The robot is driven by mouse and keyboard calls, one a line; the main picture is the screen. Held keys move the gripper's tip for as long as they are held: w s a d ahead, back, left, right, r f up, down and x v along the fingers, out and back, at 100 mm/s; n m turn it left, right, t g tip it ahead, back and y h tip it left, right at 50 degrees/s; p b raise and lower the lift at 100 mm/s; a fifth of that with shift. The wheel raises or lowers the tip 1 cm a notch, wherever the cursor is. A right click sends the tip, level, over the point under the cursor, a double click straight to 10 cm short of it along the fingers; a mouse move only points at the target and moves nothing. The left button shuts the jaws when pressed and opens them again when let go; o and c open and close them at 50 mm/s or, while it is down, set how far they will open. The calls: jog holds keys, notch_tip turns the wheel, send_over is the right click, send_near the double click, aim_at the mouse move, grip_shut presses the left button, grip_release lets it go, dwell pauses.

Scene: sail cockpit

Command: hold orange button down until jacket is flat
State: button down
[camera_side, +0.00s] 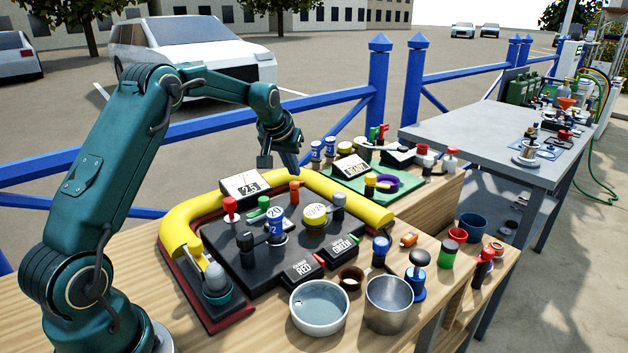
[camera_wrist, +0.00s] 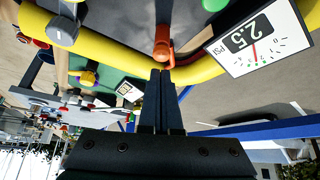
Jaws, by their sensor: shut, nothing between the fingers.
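The orange button (camera_side: 294,189) stands upright at the back edge of the dark panel, just inside the yellow jacket tube. In the wrist view the orange button (camera_wrist: 162,40) is just beyond my fingertips. The jacket (camera_side: 352,200) is a thick, rounded yellow tube curving around the panel, and it looks full. It also crosses the wrist view (camera_wrist: 110,52). My gripper (camera_side: 293,173) is shut and empty, pointing down close above the orange button. Its fingers (camera_wrist: 160,72) are together. I cannot tell whether the tips touch the button.
A gauge (camera_side: 244,186) reading 2.5 PSI stands left of the button. The panel (camera_side: 225,245) holds several knobs, a red lever (camera_side: 230,207) and a green one. A white bowl (camera_side: 319,308) and metal cup (camera_side: 388,304) stand in front. A green board (camera_side: 405,186) lies behind right.

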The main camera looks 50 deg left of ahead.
jog(key=shift+f, duration=0.15)
jog(key=shift+f, duration=0.35)
jog(key=shift+f, duration=0.55)
dwell(1.4)
dwell(1.5)
jog(key=shift+r, duration=3.35)
